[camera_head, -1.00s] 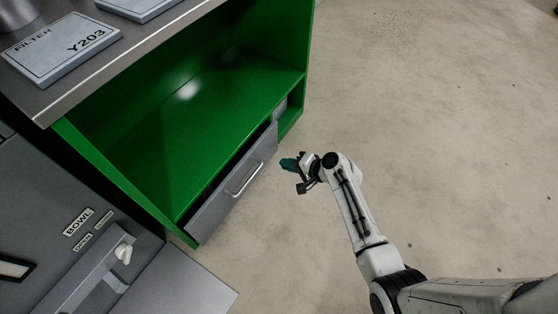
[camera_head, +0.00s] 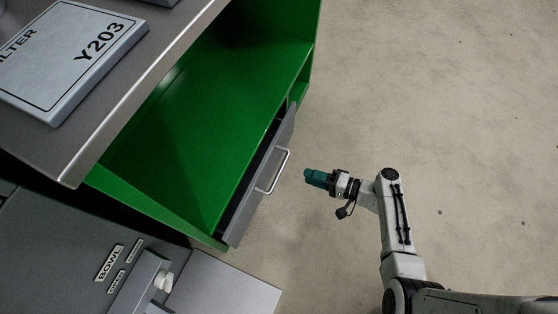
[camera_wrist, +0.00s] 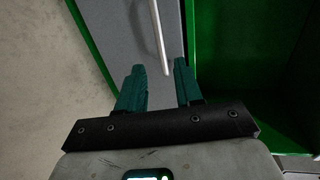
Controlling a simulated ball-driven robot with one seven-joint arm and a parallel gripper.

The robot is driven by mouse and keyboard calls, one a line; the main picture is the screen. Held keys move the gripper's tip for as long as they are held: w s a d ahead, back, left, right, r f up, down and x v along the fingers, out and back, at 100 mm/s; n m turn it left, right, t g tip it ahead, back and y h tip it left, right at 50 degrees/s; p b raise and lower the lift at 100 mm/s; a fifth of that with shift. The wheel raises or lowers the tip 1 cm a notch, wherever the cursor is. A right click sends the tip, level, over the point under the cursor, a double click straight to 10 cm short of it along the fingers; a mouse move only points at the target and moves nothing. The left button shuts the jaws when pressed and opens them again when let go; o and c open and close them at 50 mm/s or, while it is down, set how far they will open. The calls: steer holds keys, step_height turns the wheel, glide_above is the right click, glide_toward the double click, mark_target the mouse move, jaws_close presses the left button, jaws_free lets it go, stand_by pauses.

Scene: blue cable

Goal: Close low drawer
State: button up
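The low drawer has a grey front (camera_head: 252,190) with a pale bar handle (camera_head: 277,172). It sits at the bottom of the green cabinet (camera_head: 175,150) and stands partly open, with a dark gap behind its front. My gripper (camera_head: 308,177), with teal fingers, is just right of the handle and apart from it in the head view. In the wrist view my gripper (camera_wrist: 160,84) has its fingers spread with nothing between them. The grey drawer front (camera_wrist: 120,35) and the handle (camera_wrist: 158,35) lie ahead of the fingertips there.
A grey worktop (camera_head: 150,55) above the cabinet carries a plate (camera_head: 70,60) marked Y203. The concrete floor (camera_head: 440,100) to the right is clear.

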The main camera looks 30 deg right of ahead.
mark_target(281, 167)
steer(key=b+x, duration=0.3)
steer(key=x, duration=0.8)
jaws_close()
steer(key=shift+a, duration=0.1)
stand_by(0.4)
